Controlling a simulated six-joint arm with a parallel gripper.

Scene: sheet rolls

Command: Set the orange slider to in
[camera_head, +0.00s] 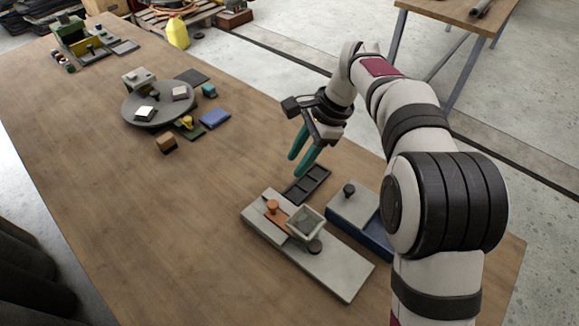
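The orange slider (273,207) has a round knob and a flat orange plate. It sits on a pale grey board (335,277) on the wooden table, towards the board's upper left end. My gripper (299,167) has two teal fingers, is open and empty, and hangs above the table, up and to the right of the slider. It touches nothing that I can see.
A dark compartment tray (306,185) lies below my gripper. A blue box with a grey top and dark knob (352,208) stands right of the board, partly behind my arm. A round grey turntable (133,112) with small blocks is farther left. The table's left middle is clear.

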